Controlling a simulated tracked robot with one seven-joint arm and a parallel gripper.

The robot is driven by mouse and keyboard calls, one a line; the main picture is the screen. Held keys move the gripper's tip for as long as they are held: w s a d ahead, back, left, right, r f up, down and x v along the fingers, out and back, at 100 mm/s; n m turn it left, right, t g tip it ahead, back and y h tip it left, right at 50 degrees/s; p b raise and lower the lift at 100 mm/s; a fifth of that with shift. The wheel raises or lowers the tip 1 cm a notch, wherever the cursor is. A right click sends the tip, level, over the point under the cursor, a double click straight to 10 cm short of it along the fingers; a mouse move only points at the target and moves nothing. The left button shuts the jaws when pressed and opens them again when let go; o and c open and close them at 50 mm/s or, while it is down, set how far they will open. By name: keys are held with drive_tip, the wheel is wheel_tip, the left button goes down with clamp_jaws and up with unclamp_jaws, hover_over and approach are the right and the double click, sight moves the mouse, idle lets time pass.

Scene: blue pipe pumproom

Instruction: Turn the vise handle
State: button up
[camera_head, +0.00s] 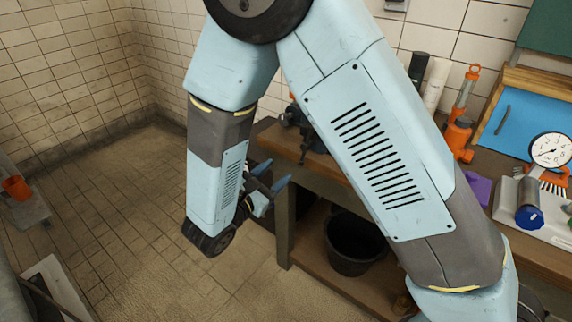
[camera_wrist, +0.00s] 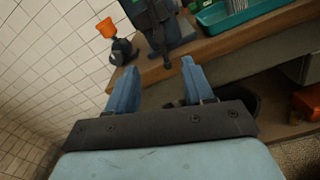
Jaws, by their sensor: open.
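A dark vise (camera_head: 293,115) sits at the left corner of the wooden workbench, partly hidden behind my arm. Its dark handle (camera_head: 304,148) hangs down at the front. In the wrist view the vise (camera_wrist: 153,12) is at the top, and the bar-like handle (camera_wrist: 164,48) points down toward the gap between my fingers. My gripper (camera_head: 275,174) is open and empty, beside the bench corner, lower and to the left of the vise. In the wrist view my gripper (camera_wrist: 158,70) has its blue fingers spread on either side of the handle's lower end, with no contact visible.
The workbench edge (camera_wrist: 215,45) runs close beyond my fingers. A black bucket (camera_head: 354,243) stands on the lower shelf. A green tray (camera_wrist: 245,14) and an orange-topped object (camera_wrist: 106,28) are near the vise. The tiled floor (camera_head: 130,220) at left is mostly open.

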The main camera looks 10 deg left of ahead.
drive_tip(key=shift+v, duration=1.15)
drive_tip(key=shift+c, duration=0.4)
